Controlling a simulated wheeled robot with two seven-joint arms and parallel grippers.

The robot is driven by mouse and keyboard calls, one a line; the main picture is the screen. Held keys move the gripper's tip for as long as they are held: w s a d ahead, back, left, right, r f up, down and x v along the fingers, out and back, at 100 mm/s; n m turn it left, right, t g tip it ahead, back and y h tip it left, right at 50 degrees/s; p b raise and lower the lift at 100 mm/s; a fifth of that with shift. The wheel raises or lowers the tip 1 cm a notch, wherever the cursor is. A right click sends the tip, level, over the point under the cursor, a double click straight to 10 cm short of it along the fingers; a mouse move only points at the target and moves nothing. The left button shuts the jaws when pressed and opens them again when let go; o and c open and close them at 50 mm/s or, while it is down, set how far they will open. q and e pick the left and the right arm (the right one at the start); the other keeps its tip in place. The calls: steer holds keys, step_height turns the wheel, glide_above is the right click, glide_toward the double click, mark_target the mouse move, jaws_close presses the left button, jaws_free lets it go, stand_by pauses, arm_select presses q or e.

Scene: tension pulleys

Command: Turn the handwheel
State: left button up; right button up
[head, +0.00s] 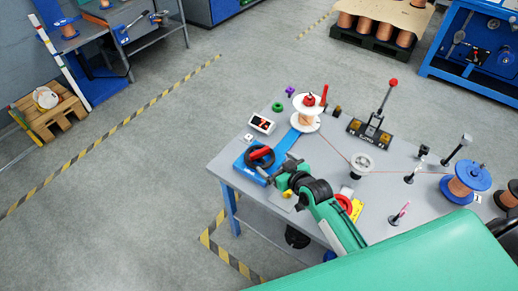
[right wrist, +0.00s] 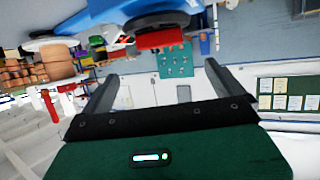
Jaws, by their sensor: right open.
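The handwheel (head: 249,161) is a black ring with a red grip (head: 260,153), mounted on a blue base at the left end of the grey table. In the right wrist view, the red grip (right wrist: 161,38) and the dark wheel (right wrist: 156,21) show above the fingers, in an upside-down picture. My right gripper (head: 268,173) is at the near right side of the wheel. It also shows in the right wrist view (right wrist: 160,71) with its two fingers wide apart and nothing between them. Contact with the wheel cannot be told. My left gripper is not in view.
The table carries a white spool (head: 307,105) with copper wire, a white pulley (head: 361,163), a lever device (head: 372,132) with a red knob, a blue-topped spool (head: 470,178) and a small meter (head: 262,123). Wire runs between the spools. Floor left of the table is clear.

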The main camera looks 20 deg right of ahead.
mark_target(260, 152)
steer(key=x, duration=0.3)
steer(key=shift+w, duration=0.2)
steer(key=p+x, duration=0.1)
steer(key=x, duration=0.6)
steer(key=shift+w+f, duration=0.1)
steer(key=shift+f, duration=0.1)
steer(key=shift+w+a+f, duration=0.15)
steer(key=shift+w+a, duration=0.05)
steer(key=shift+w, duration=0.25)
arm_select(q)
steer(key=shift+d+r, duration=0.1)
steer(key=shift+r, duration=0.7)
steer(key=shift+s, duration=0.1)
